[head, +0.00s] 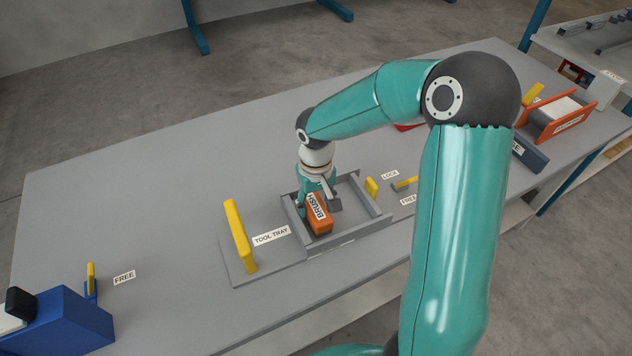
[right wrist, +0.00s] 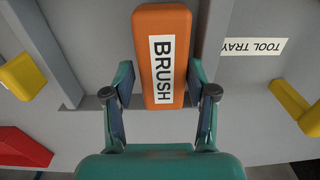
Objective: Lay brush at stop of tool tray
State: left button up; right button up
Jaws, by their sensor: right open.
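The orange brush (head: 320,224) is a block with a white BRUSH label, and it lies in the walled grey tool tray (head: 352,236). It also shows in the right wrist view (right wrist: 165,88), beside a tray wall. My right gripper (head: 318,200) is over the tray at the brush. In the right wrist view its open fingers (right wrist: 163,98) stand on either side of the brush's near end, with gaps between fingers and brush. Whether the brush touches the tray's end cannot be told. My left gripper is not in view.
A yellow bar (head: 240,236) stands by the TOOL TRAY label (head: 271,236). A small yellow block (head: 371,187) and a yellow lever (head: 404,184) are right of the tray. A blue box (head: 66,322) is at the lower left.

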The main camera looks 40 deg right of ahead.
aim_at(316, 203)
notch_tip(316, 203, up, 10)
dwell(0.3)
dwell(0.4)
